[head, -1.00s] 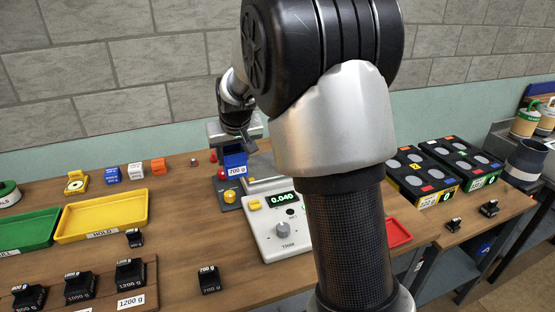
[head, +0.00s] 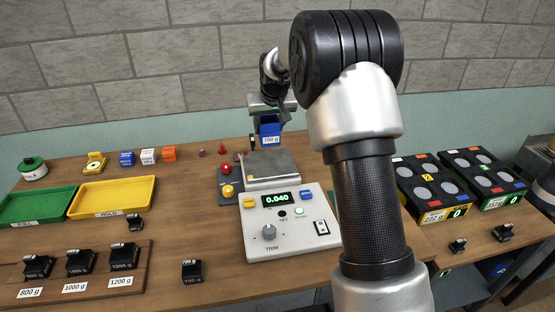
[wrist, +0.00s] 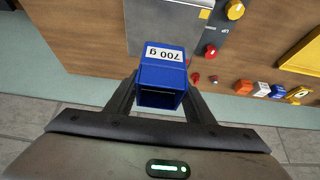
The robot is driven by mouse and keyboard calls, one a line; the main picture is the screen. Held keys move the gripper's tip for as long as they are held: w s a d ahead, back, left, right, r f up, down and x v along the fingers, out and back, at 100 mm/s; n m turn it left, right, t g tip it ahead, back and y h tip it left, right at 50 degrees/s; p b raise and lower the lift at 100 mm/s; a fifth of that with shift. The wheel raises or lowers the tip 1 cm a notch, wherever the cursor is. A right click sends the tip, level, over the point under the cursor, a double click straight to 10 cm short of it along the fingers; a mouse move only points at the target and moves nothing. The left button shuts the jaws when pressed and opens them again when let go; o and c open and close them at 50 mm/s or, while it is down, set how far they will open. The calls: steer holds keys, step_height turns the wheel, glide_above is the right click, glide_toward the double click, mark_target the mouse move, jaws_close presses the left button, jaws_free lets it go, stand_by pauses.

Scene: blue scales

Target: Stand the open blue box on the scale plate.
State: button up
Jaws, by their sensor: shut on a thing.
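The open blue box (head: 270,129), labelled 700 g, is held at the back of the bench, behind the scale plate in the head view. My gripper (head: 271,112) is shut on it. In the wrist view the blue box (wrist: 163,72) sits between my two fingers (wrist: 158,98), its dark open mouth facing the camera. The grey scale plate (head: 272,168) looks bare in the head view. Its scale (head: 290,222) reads 0.040. Part of the plate (wrist: 170,30) shows beyond the box in the wrist view.
A red knob (head: 225,168) and a yellow knob (head: 228,190) stand left of the plate. Yellow (head: 112,212) and green (head: 38,221) trays lie further left. Black weights (head: 80,261) line the front left. Black boxes with round wells (head: 428,207) stand at the right.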

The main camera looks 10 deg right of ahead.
steer(key=shift+w+d+f, duration=0.1)
steer(key=shift+f, duration=0.15)
step_height(320, 180, down, 9)
steer(key=shift+f+p, duration=0.2)
steer(key=shift+p, duration=0.1)
steer(key=shift+f, duration=0.1)
steer(key=shift+f, duration=0.15)
steer(key=o, duration=1.1)
steer(key=shift+c, duration=0.2)
